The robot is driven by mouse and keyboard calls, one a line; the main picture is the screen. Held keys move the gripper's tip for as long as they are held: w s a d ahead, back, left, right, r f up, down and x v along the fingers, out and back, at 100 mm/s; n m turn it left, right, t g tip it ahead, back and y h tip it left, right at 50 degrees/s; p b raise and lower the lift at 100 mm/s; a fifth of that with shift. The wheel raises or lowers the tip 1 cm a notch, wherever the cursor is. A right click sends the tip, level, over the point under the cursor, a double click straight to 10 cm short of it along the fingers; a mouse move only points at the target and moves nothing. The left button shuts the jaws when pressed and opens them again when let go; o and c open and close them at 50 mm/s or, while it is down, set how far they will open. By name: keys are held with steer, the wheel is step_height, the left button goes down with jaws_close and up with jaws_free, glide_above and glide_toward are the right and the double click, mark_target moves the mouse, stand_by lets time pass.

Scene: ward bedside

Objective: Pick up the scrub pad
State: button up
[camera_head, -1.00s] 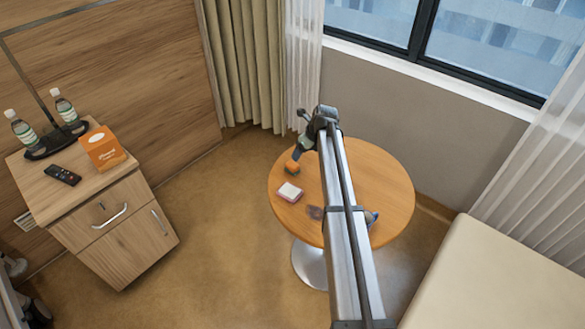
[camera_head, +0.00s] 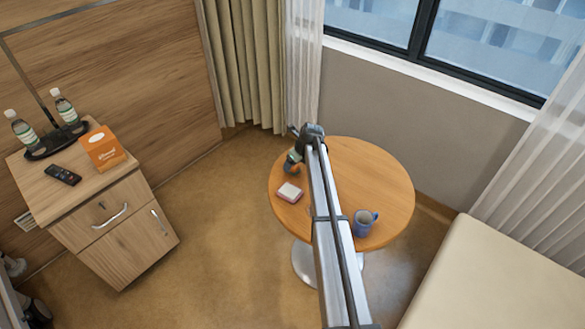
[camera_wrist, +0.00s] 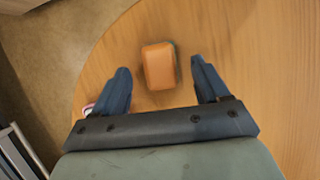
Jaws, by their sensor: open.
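The scrub pad (camera_wrist: 158,66) is an orange block with a thin green edge, lying on the round wooden table. In the head view only a small orange part shows beside my gripper (camera_head: 292,160), near the table's left edge. In the wrist view my gripper (camera_wrist: 160,78) is open, with one dark blue finger on each side of the pad in the picture. Clear gaps show between the pad and both fingers, and nothing is held. I cannot tell how high the fingers are above the table.
A pink-and-white block (camera_head: 289,192) lies on the round table (camera_head: 385,185) just in front of the pad, and its edge shows by the left finger. A blue mug (camera_head: 364,221) stands at the table's front right. The table's right part is clear.

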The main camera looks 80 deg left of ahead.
steer(key=shift+x, duration=1.4)
steer(key=c, duration=1.1)
steer(key=shift+r, duration=0.1)
